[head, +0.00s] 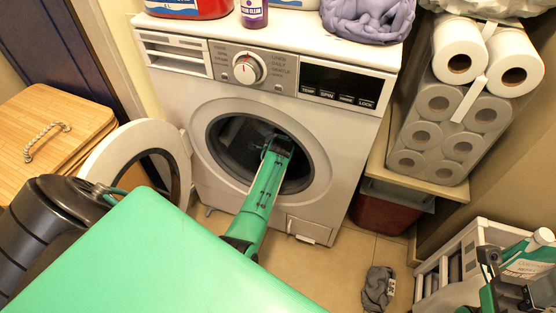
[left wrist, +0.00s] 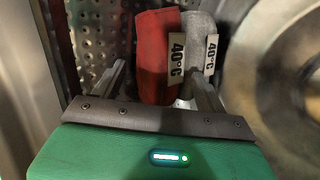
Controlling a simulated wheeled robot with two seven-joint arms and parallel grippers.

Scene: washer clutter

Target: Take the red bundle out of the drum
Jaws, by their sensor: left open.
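The red bundle (left wrist: 153,55) lies inside the drum in the left wrist view, with a white 40°C tag on its right side. A grey bundle (left wrist: 196,28) with a similar tag is right against its right side. My left gripper (head: 270,142) reaches through the round door opening of the washer (head: 170,85). In the left wrist view the gripper (left wrist: 158,82) is open, one finger left of the red bundle, the other by the grey bundle's lower part. Contact cannot be told. The bundles are hidden in the head view. Part of my right arm shows at the lower right; its jaws are unclear.
The round washer door (head: 105,158) stands open at the left, close to my left arm. The perforated drum wall (left wrist: 92,32) is near the left finger. A grey cloth (head: 377,289) lies on the floor. Shelves with paper rolls (head: 437,103) and a white crate (head: 430,284) stand at the right.

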